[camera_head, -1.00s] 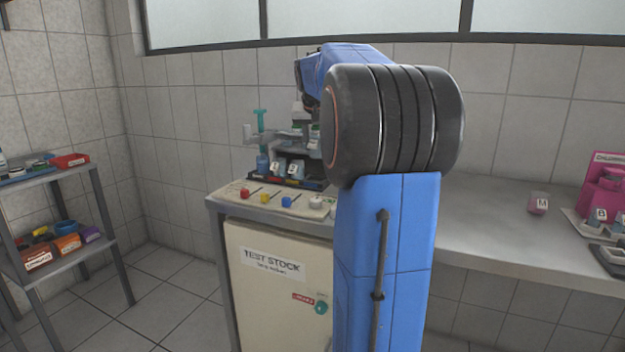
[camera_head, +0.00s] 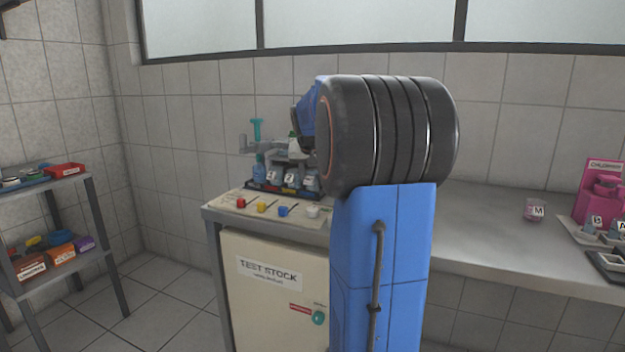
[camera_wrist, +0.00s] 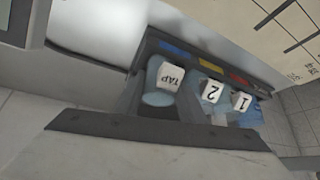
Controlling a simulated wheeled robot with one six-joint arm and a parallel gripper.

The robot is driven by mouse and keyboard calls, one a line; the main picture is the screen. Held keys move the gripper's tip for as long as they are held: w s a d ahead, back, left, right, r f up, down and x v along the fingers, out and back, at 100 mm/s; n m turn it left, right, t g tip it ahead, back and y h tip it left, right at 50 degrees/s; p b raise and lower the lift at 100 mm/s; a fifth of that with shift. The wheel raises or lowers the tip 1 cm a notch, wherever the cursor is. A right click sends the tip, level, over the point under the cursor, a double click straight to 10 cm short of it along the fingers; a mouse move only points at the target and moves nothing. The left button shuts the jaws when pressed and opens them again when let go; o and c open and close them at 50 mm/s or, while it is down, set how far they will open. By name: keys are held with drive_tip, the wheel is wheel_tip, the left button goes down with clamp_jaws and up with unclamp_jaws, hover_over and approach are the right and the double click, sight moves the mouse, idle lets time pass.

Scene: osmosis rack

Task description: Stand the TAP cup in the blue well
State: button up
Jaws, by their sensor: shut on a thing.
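The TAP cup (camera_wrist: 165,78) is grey-blue with a white label and shows in the wrist view beside the blue strip (camera_wrist: 173,48) of the rack (camera_wrist: 270,85). My gripper (camera_wrist: 160,95) is around it, shut on it. The cup is at or just over the blue well; its base is hidden, so I cannot tell whether it touches the bottom. Cups 2 (camera_wrist: 211,90) and 1 (camera_wrist: 241,101) stand beside it at the yellow and red strips. In the head view my arm partly hides my gripper (camera_head: 298,148) above the rack (camera_head: 262,188).
Coloured knobs (camera_head: 262,206) line the cream top in front.

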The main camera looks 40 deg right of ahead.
drive_tip(key=shift+f, duration=0.1)
drive_tip(key=o, duration=0.8)
drive_tip(key=v, duration=1.2)
drive_tip(key=shift+w, duration=0.1)
drive_tip(key=s+a+f+n, duration=0.1)
drive_tip(key=a, duration=0.3)
drive_tip(key=s+a+f+y, duration=0.1)
drive_tip(key=a, duration=0.3)
drive_tip(key=s+a+f+n, duration=0.1)
drive_tip(key=s+a, duration=0.1)
drive_tip(key=a, duration=0.2)
drive_tip(key=shift+a+f+n, duration=0.3)
drive_tip(key=shift+a+f, duration=0.1)
drive_tip(key=s+a+f+n+y, duration=0.1)
drive_tip(key=s+a+f+n, duration=0.1)
drive_tip(key=s+a+f, duration=0.5)
drive_tip(key=s+a+f+n+y, duration=0.1)
drive_tip(key=s+a+f+n, duration=0.2)
drive_tip(key=s+a+f, duration=0.4)
drive_tip(key=s+a+f+n+y, duration=0.2)
drive_tip(key=s+a+f, duration=0.5)
drive_tip(key=a+f, duration=0.1)
drive_tip(key=shift+s+a, duration=0.35)
drive_tip(key=shift+a, duration=0.3)
drive_tip(key=shift+r, duration=0.1)
